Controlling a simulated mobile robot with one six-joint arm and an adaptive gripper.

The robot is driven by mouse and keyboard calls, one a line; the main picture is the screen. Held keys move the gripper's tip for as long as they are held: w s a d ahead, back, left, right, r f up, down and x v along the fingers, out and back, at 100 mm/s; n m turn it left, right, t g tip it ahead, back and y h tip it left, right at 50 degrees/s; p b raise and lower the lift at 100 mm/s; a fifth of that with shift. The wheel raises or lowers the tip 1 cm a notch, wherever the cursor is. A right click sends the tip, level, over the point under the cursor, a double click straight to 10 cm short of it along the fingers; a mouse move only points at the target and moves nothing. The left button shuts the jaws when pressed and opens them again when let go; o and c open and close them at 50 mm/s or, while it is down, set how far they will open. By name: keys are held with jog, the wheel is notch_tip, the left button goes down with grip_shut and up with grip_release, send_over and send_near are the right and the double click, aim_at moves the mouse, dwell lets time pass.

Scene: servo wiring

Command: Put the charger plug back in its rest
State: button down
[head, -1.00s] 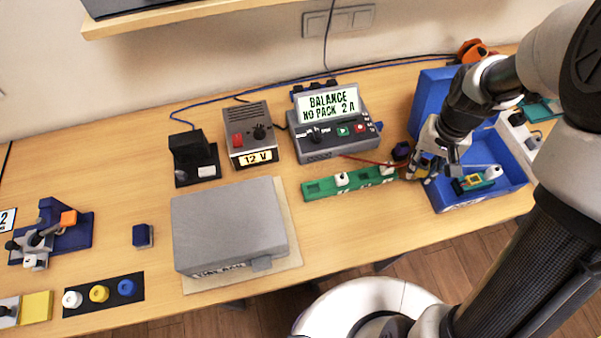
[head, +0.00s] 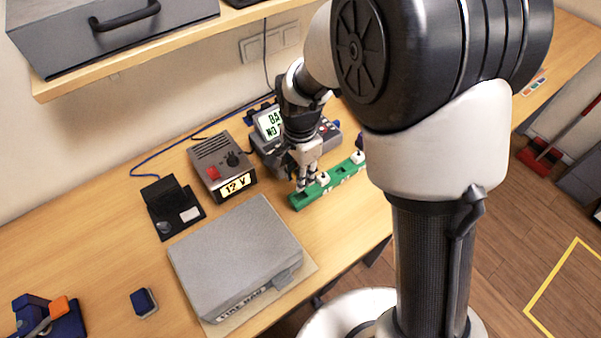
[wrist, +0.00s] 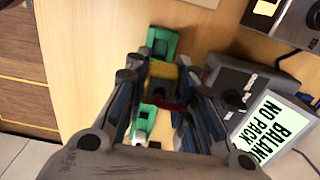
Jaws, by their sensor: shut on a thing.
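The green rest strip (head: 340,176) lies on the table in front of the charger, with dark slots and white knobs in it. In the wrist view its end (wrist: 162,38) shows past my fingertips. My gripper (head: 306,186) points down over the strip's left part. In the wrist view my gripper (wrist: 160,88) is shut on a yellow plug (wrist: 163,72) with red beside it, which I take as the charger plug. The plug is right above the strip; I cannot tell whether it touches a slot. In the head view my fingers hide the plug.
The charger (head: 268,124) with its lit screen stands close behind my gripper, partly hidden by my arm. A grey 12 V supply (head: 212,160) and a large grey box (head: 235,250) stand to the left. Bare table lies in front of the strip.

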jog(key=shift+f+b, duration=1.9)
jog(key=shift+f, duration=1.05)
jog(key=shift+f+b, duration=0.35)
jog(key=shift+f, duration=0.45)
jog(key=c, duration=1.3)
grip_release()
jog(key=shift+r, duration=0.1)
notch_tip(320, 180, up, 12)
jog(key=shift+f, duration=0.1)
